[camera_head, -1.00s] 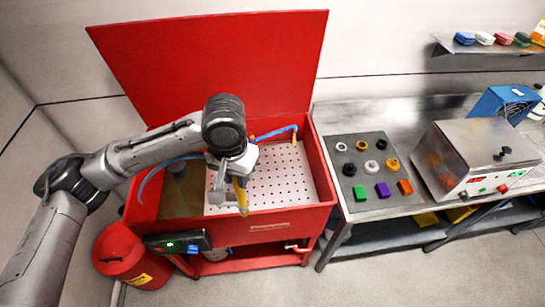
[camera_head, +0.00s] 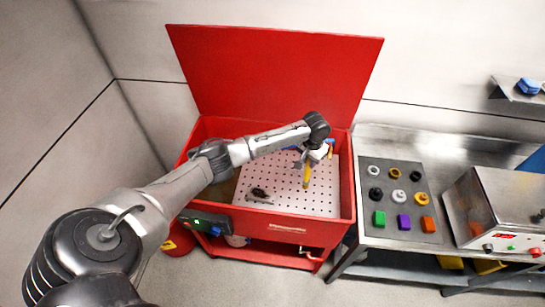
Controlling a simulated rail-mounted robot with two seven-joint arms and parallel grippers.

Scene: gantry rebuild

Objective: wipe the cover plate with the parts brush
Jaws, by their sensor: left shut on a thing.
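My left gripper (camera_head: 308,164) is shut on a yellow-handled tool, the parts brush (camera_head: 307,178), which hangs almost upright over the right half of the white perforated tray inside the red washer. I cannot tell whether its lower end touches the tray. A small dark part (camera_head: 260,193) lies on the left of the tray, apart from the brush; it may be the cover plate, but it is too small to be sure. My right gripper is out of view.
The red washer (camera_head: 347,196) has its lid (camera_head: 275,75) raised behind. On the steel bench at right, a grey mat (camera_head: 372,233) holds several rings and coloured blocks, beside a steel box (camera_head: 505,205). Bare tray (camera_head: 318,207) shows in front of the brush.

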